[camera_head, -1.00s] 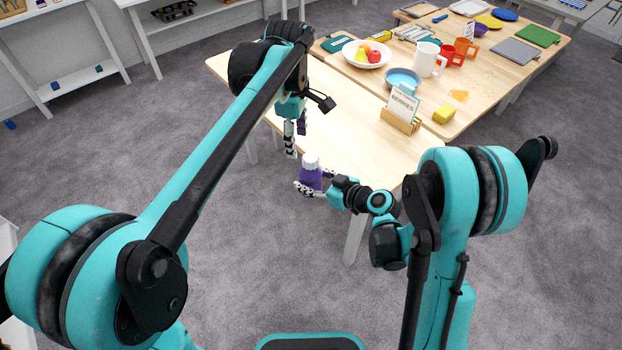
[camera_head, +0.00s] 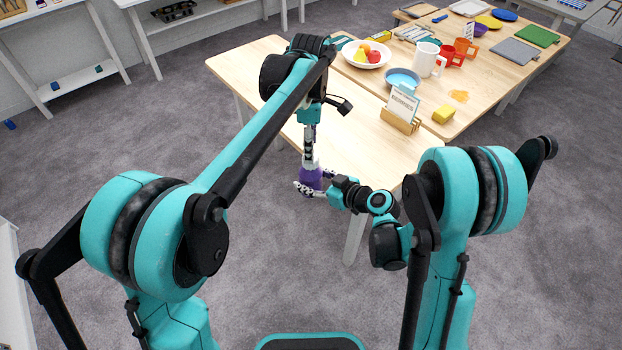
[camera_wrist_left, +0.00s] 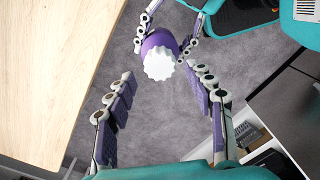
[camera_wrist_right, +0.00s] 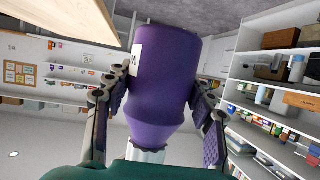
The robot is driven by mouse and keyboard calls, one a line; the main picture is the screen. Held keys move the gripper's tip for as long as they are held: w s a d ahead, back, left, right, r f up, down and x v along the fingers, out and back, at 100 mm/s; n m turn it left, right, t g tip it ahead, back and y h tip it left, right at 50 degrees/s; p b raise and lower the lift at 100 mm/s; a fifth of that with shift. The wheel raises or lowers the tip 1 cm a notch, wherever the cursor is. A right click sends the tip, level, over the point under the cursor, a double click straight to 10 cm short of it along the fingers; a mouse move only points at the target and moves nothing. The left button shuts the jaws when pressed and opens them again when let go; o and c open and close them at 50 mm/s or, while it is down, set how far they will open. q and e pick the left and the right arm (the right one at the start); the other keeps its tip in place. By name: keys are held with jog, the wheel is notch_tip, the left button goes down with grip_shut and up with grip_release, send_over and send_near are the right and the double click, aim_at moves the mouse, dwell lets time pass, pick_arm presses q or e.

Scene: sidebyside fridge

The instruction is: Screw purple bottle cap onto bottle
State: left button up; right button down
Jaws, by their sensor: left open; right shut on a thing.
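The purple bottle (camera_head: 311,176) is held in the air off the near edge of the table by my right gripper (camera_head: 312,188), its fingers on both sides of the body. In the right wrist view the bottle (camera_wrist_right: 162,80) fills the middle, with part of a white label. A white ridged cap (camera_wrist_left: 159,64) sits at the bottle's top; I cannot tell how tightly. My left gripper (camera_head: 309,153) points down just above the bottle. In the left wrist view its open fingers (camera_wrist_left: 164,74) stand apart on either side of the cap, with gaps showing. No purple cap shows separately.
The near wooden table (camera_head: 350,140) is mostly bare. Carpeted floor lies open around the bottle.

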aim_at(311, 175)
pick_arm(q)
jog(key=shift+f, duration=2.2)
